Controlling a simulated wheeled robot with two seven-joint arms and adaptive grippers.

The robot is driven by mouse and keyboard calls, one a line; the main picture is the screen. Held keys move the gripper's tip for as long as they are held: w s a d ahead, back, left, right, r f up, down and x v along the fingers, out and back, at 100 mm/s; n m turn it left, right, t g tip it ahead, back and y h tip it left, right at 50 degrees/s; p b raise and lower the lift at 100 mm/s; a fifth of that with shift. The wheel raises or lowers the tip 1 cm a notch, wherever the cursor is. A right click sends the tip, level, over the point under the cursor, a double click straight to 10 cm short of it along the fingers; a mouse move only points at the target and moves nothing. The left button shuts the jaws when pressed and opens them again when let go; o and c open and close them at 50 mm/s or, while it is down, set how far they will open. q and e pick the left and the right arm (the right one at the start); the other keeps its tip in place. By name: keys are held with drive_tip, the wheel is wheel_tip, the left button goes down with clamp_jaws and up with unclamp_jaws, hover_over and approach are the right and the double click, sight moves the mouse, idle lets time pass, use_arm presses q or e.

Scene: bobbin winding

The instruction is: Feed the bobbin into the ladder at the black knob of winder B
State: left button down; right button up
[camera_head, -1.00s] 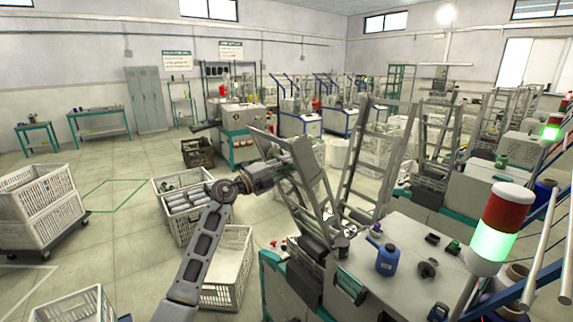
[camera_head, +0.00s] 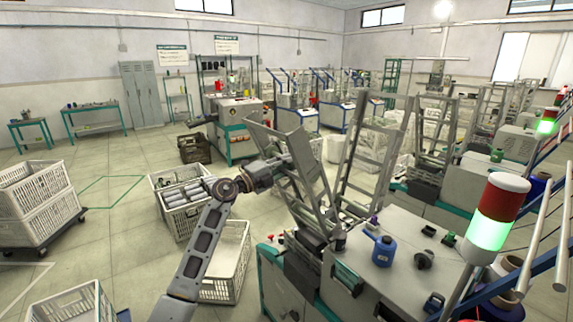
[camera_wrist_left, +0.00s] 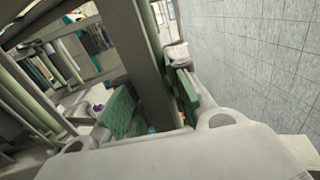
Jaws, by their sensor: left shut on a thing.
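My left gripper (camera_head: 285,165) is at the upper part of the near winder's grey ladder (camera_head: 318,180), among its rails. In the left wrist view its green finger pads (camera_wrist_left: 150,105) stand apart, with a grey bar-like thing (camera_wrist_left: 150,65) between them. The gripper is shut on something. I cannot tell whether this is the bobbin or a rail of the ladder. No bobbin shows clearly at the gripper in the head view. A dark knob-like part (camera_head: 340,238) shows near the ladder's foot. My right gripper is not in view.
A white crate of grey bobbins (camera_head: 168,178) and an emptier crate (camera_head: 240,282) stand on the floor below my arm. The winder top carries a blue bottle (camera_head: 383,252). A red-and-green signal lamp (camera_head: 497,212) stands at right.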

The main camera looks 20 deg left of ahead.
use_arm(q)
drive_tip(key=c, duration=1.3)
unclamp_jaws()
drive_tip(key=o, duration=0.3)
drive_tip(key=shift+o, duration=0.2)
drive_tip(key=s+a+r+p, duration=0.3)
drive_tip(key=s+a+p, duration=0.2)
drive_tip(key=s+p, duration=0.1)
drive_tip(key=shift+s+a+r, duration=0.25)
drive_tip(key=shift+s, duration=0.35)
